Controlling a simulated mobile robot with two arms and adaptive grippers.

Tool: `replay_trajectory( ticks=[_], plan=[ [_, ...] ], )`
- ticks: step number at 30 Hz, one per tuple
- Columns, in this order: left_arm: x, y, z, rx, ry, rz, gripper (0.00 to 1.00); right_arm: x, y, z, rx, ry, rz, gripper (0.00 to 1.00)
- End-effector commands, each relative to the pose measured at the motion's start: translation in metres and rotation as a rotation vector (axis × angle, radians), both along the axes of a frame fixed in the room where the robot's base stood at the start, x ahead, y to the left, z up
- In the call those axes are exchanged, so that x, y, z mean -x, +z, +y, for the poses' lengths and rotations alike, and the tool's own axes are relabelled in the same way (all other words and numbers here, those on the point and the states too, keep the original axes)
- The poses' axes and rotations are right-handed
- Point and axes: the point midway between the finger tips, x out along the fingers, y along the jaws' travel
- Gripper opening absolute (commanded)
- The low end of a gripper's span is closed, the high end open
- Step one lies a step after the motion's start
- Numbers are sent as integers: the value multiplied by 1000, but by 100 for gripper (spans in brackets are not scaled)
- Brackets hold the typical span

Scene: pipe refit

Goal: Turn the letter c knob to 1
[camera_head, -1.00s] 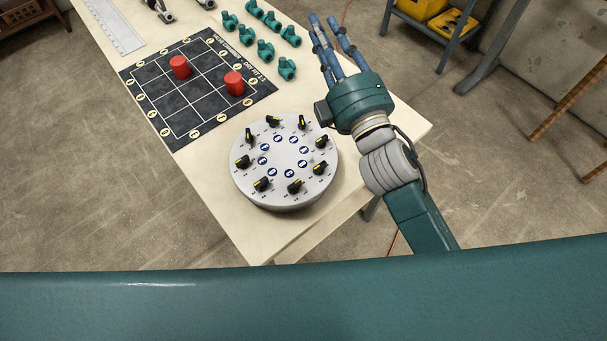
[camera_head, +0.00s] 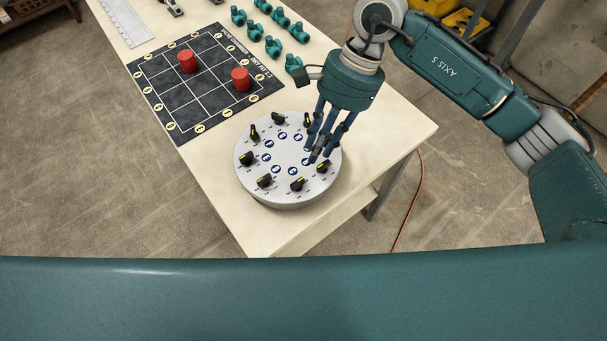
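A round light grey dial plate (camera_head: 283,192) lies near the table's front corner, with several black knobs with yellow marks around its rim. Knobs show at the upper left (camera_head: 253,133), left (camera_head: 246,158), bottom (camera_head: 298,184) and right (camera_head: 323,166). Blue-and-white letter badges sit inside the ring; the letters are too small to read, so I cannot tell which knob is c. My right gripper (camera_head: 317,154) points down over the plate's right side, its blue fingers hiding part of that side. I cannot tell whether it touches a knob. My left gripper is not in view.
A black grid mat (camera_head: 172,82) with two red cylinders (camera_head: 187,62) (camera_head: 241,79) lies behind the plate. Several green pipe fittings (camera_head: 273,46) stand to the right of the mat. A clear ruler (camera_head: 122,20) lies at the far left. The table (camera_head: 385,125) is bare right of the plate.

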Motion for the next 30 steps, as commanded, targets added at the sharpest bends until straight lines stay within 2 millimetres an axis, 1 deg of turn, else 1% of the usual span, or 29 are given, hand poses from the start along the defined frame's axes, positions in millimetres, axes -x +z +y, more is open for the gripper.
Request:
replay_trajectory(
  ticks=[5,12,15,21,29,30],
  plan=[
    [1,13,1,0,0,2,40,9,-23,10,-2,2,10,24],
    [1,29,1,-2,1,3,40,20,-65,25,-5,0,9,24],
    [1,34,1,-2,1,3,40,22,-78,29,-5,-1,8,24],
    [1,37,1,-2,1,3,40,25,-93,34,-6,0,5,24],
    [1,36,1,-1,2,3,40,25,-95,34,-6,0,4,24],
    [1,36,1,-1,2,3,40,25,-95,34,-6,0,4,20]
  ],
)
